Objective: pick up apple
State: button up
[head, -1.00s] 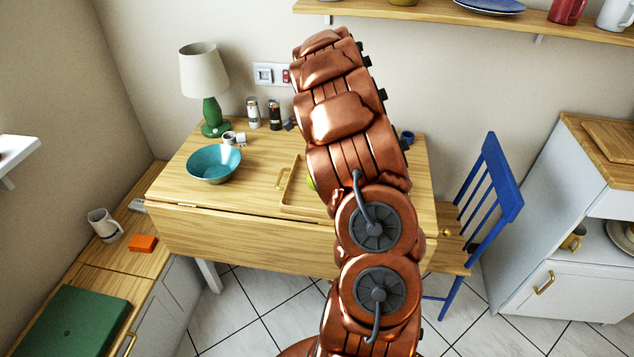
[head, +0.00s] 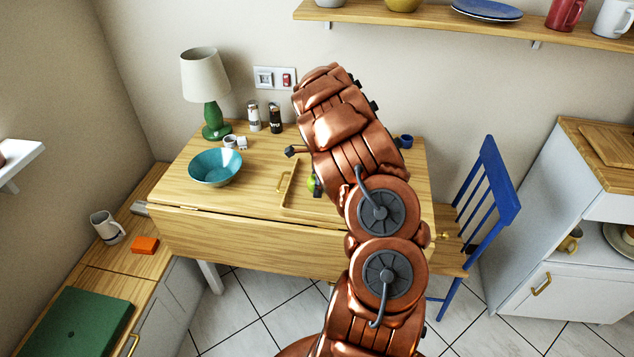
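A small green patch (head: 311,182), most likely the apple, shows at the left edge of my copper arm, over the wooden tray (head: 288,185) on the table. Most of it is hidden by my arm, and I cannot tell whether anything touches it. A dark part of my gripper (head: 293,151) sticks out to the left of the arm, above and left of the green patch. Another dark piece shows right beside the green patch. The rest of the gripper is hidden behind the arm, so its opening does not show.
A teal bowl (head: 215,167), a green lamp (head: 213,115), two shakers (head: 264,117) and small white cups (head: 233,141) stand on the table (head: 265,235). A shelf (head: 450,20) runs above. A blue chair (head: 488,190) stands at the right. The table's front left is clear.

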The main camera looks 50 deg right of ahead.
jog(key=c, duration=1.3)
